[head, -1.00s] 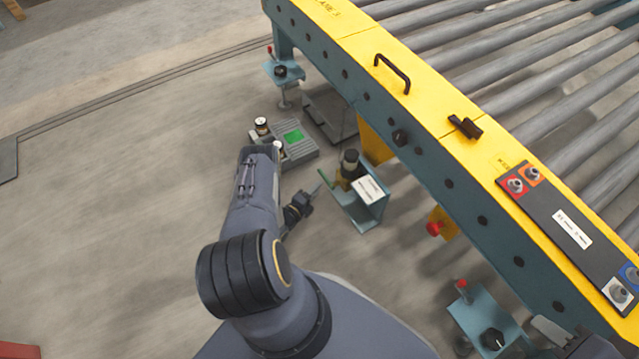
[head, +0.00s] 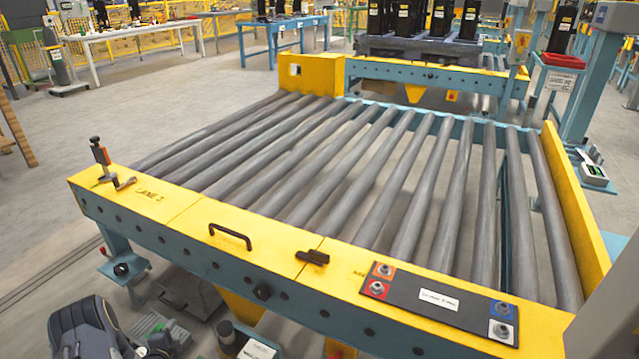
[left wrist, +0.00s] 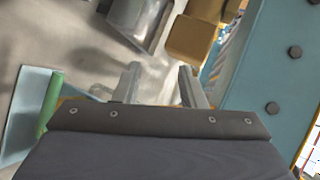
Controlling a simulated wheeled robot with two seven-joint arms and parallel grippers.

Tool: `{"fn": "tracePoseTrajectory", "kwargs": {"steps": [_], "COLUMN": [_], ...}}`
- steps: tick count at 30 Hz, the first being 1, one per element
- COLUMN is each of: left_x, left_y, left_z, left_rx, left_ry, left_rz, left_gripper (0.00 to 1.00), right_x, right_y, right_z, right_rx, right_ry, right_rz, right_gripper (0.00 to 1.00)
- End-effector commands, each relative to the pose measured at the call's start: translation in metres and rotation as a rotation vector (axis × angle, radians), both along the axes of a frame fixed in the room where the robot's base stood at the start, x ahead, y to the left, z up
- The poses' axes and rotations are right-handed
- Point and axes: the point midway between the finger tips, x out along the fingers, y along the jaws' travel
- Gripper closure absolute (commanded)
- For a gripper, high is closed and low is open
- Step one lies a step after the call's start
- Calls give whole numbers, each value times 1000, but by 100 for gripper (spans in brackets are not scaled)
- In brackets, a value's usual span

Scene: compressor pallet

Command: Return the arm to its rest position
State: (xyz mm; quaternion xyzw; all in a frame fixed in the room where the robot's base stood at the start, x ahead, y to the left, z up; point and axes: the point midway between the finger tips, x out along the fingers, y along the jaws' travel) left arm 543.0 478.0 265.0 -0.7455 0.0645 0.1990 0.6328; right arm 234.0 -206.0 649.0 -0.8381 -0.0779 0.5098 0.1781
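My left arm (head: 85,332) shows in the lower left corner of the head view, dark grey, low beside the near yellow side of the roller conveyor (head: 330,265). Its gripper is hard to make out there at the bottom edge. In the left wrist view my left gripper (left wrist: 161,78) has its two grey fingers apart, with nothing between them. The conveyor's blue side frame (left wrist: 270,75) is to the right of the fingers. My right gripper is in neither view.
A yellow block (left wrist: 197,40) is beyond the fingers and a green rod (left wrist: 52,98) is to their left. A small stand with a white label (head: 257,349) is below the conveyor. Open floor (head: 190,75) lies behind on the left.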

Motion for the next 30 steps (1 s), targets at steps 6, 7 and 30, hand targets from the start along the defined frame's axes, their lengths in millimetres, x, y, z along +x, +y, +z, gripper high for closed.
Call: {"fn": "tracePoseTrajectory", "kwargs": {"steps": [6,7,30], "left_x": [28,27,-227], "left_y": [11,8,-223], "left_z": [141,159,393], "left_rx": [-275,-319,-1357], "left_ry": [71,79,468], "left_rz": [215,245,721], "left_gripper": [63,63,63], "right_x": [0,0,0], "right_y": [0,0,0], "right_z": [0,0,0], "right_rx": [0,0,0], "right_ry": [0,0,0], "right_rz": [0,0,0], "right_gripper": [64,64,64]}}
